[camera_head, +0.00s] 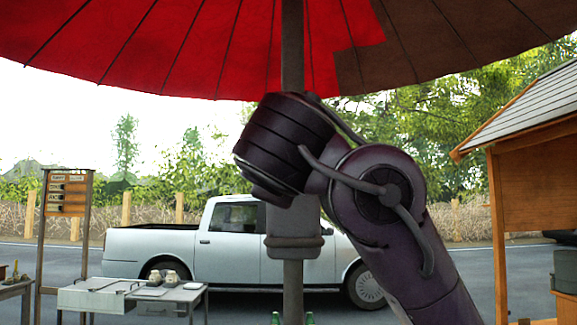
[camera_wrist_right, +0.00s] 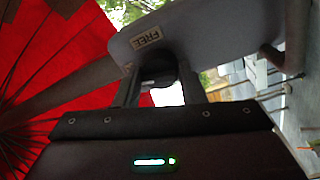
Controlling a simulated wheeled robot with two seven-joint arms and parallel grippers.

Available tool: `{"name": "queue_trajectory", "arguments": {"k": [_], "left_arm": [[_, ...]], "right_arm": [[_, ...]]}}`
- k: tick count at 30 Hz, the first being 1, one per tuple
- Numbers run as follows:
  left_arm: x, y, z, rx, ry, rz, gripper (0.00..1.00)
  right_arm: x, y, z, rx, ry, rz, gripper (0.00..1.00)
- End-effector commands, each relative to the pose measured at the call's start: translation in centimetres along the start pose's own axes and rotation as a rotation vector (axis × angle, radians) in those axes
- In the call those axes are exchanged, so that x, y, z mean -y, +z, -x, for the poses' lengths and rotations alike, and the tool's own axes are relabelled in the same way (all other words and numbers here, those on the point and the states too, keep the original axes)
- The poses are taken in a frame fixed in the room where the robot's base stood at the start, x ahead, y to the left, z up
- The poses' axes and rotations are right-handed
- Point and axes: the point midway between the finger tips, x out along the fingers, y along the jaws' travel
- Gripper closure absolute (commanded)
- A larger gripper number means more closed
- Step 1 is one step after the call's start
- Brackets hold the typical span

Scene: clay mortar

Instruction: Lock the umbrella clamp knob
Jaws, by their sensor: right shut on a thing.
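The umbrella clamp (camera_head: 293,243) is a grey block on the umbrella pole (camera_head: 292,45), partly covered by my right arm in the head view. In the right wrist view the clamp body (camera_wrist_right: 215,35) is a grey plate with a label reading "FREE" (camera_wrist_right: 146,36). The dark round knob (camera_wrist_right: 152,71) sits beside the label, between the two fingers of my right gripper (camera_wrist_right: 158,80), which is shut on it. The fingers and knob are hidden behind my right wrist in the head view. My left gripper is not in view.
The red canopy (camera_head: 150,45) with a brown section spreads overhead. A white pickup (camera_head: 170,250) stands on the road behind. A table (camera_head: 130,293) and a sign board (camera_head: 67,195) stand at left, a wooden stall (camera_head: 540,185) at right.

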Motion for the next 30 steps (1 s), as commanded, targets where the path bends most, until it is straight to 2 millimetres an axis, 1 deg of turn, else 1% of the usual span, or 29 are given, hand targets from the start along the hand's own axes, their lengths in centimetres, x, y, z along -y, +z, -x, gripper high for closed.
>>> {"name": "queue_trajectory", "arguments": {"k": [6,12,29,30], "left_arm": [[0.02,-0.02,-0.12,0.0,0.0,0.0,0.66],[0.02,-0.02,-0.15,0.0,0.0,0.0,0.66],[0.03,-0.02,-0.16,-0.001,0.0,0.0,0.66],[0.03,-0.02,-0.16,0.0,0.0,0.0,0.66]], "right_arm": [[0.01,-0.04,0.03,-0.012,-0.001,0.129,0.86],[0.01,-0.04,0.04,-0.018,-0.002,0.199,0.86],[0.01,-0.01,0.02,-0.019,-0.002,0.232,0.86],[0.01,-0.01,0.02,-0.019,-0.002,0.232,0.62]]}}
